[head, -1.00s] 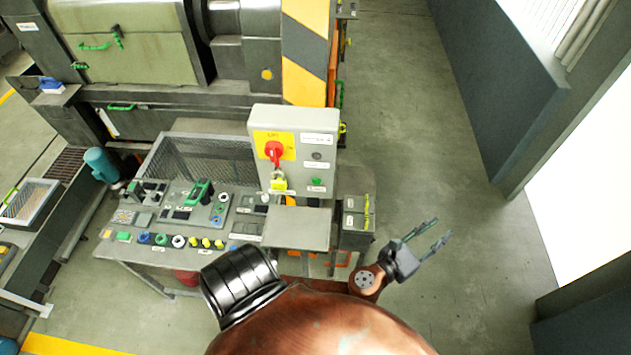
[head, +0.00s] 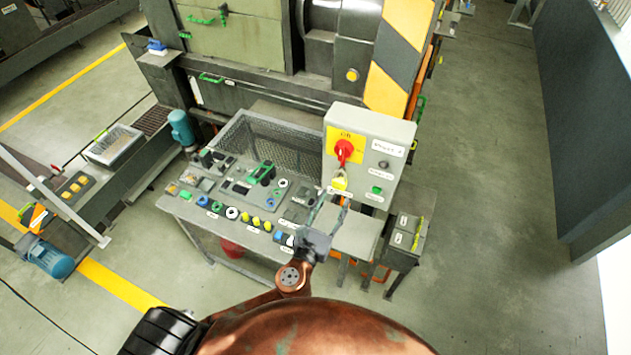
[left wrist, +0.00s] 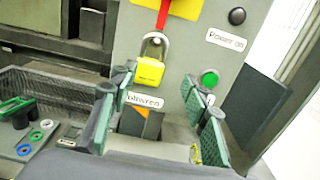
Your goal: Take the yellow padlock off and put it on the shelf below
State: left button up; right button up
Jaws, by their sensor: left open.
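The yellow padlock (head: 340,183) hangs by its shackle below the red switch handle (head: 344,152) on the grey switch box (head: 395,130). In the left wrist view the padlock (left wrist: 147,71) is upright, with its silver shackle at the foot of the red handle. The grey shelf (head: 354,238) juts out below the box. My left gripper (head: 332,201) is open and empty, its fingers pointing up at the padlock from in front. My right gripper is not in view.
A smaller grey box (head: 407,232) stands right of the shelf. The floor (head: 490,200) further right is clear.

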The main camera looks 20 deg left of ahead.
aim_at(338, 183)
pick_arm(q)
jog(key=shift+o, duration=0.7)
jog(key=shift+w+a, duration=0.2)
jog(key=shift+w, duration=0.2)
jog(key=shift+o, duration=0.5)
jog(key=w, duration=0.2)
jog(key=w+p, duration=0.1)
jog(key=w, duration=0.4)
jog(key=shift+a+f, duration=0.3)
jog(key=shift+a, duration=0.05)
jog(key=shift+s, duration=0.1)
jog(key=c, duration=1.3)
